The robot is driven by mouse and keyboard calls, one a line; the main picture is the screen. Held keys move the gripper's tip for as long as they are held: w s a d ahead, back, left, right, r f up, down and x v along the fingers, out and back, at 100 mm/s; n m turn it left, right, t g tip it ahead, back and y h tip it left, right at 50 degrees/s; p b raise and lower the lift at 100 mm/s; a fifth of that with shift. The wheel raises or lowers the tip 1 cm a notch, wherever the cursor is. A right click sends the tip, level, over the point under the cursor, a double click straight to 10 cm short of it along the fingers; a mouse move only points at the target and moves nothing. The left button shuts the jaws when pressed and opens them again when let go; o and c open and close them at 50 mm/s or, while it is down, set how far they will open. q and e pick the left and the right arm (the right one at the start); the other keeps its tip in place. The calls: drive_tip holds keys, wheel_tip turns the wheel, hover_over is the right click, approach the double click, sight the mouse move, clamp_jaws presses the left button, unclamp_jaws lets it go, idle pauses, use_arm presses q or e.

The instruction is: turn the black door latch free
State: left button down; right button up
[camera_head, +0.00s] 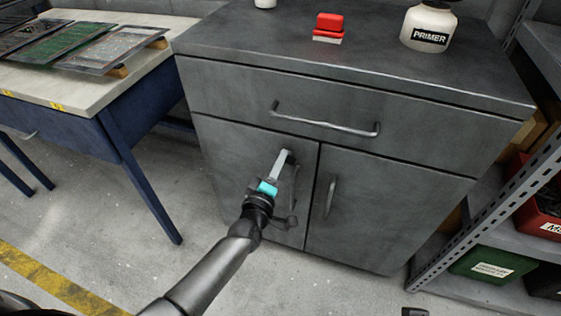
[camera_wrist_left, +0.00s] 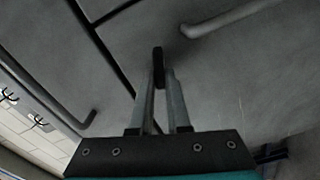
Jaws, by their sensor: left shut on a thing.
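The black door latch (camera_wrist_left: 158,60) shows in the left wrist view as a small dark bar standing out from the grey cabinet front. My left gripper (camera_wrist_left: 158,82) is shut on it, with the two pale fingers on either side and their tips at the latch. In the head view my left gripper (camera_head: 285,158) reaches the upper part of the cabinet's left door (camera_head: 235,165), near the seam between the doors. There the fingers and wrist largely hide the latch.
A drawer handle (camera_head: 325,122) sticks out above the gripper, and the right door's handle (camera_head: 330,195) stands to its right. A primer bottle (camera_head: 428,22) and a red block (camera_head: 329,24) sit on the cabinet top. A workbench (camera_head: 75,85) stands left, shelving (camera_head: 480,205) right.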

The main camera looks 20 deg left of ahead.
use_arm(q)
drive_tip(key=shift+f+n+b, duration=0.15)
drive_tip(key=shift+n+b, duration=0.15)
drive_tip(key=shift+n, duration=1)
use_arm(e)
drive_tip(key=shift+r, duration=0.85)
drive_tip(key=shift+d+r, duration=0.1)
use_arm(q)
drive_tip(key=c, duration=0.9)
unclamp_jaws()
drive_tip(key=s+p, duration=0.1)
drive_tip(key=s, duration=0.4)
drive_tip(key=s+p, duration=0.2)
drive_tip(key=s, duration=0.3)
drive_tip(key=s+p, duration=0.1)
drive_tip(key=s, duration=0.4)
drive_tip(key=shift+s+a, duration=0.15)
drive_tip(key=shift+a, duration=0.1)
use_arm(e)
wheel_tip(320, 180, down, 9)
drive_tip(key=s+g, duration=0.1)
drive_tip(key=shift+s, duration=0.4)
